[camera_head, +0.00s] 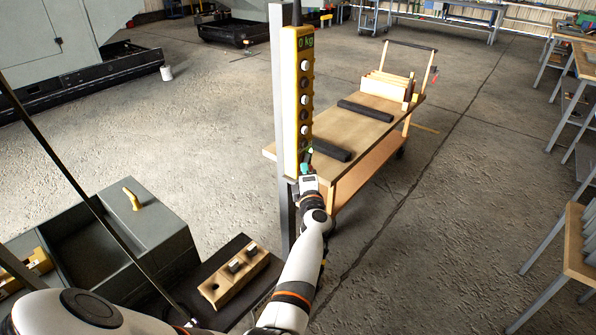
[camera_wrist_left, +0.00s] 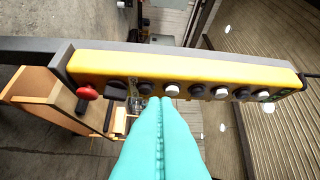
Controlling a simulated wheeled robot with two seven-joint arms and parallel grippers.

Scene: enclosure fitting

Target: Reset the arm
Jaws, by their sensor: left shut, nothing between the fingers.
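My left gripper (camera_head: 306,166) reaches up to the lower part of a yellow control box (camera_head: 291,110) on a grey post (camera_head: 279,60). In the left wrist view, its teal fingers (camera_wrist_left: 160,105) are closed together with nothing between them, and their tips are close to the row of black and white buttons on the yellow box (camera_wrist_left: 190,68). I cannot tell whether the tips touch a button. A red knob (camera_wrist_left: 87,92) shows at one end of the box. The display on the box reads 0 kg. My right gripper is not in view.
A wooden cart (camera_head: 355,120) with black bars stands behind the post. A grey enclosure (camera_head: 160,230) with a yellow handle (camera_head: 131,198) and a wooden block with holes (camera_head: 233,276) lie at lower left. Benches stand along the right. The floor between is clear.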

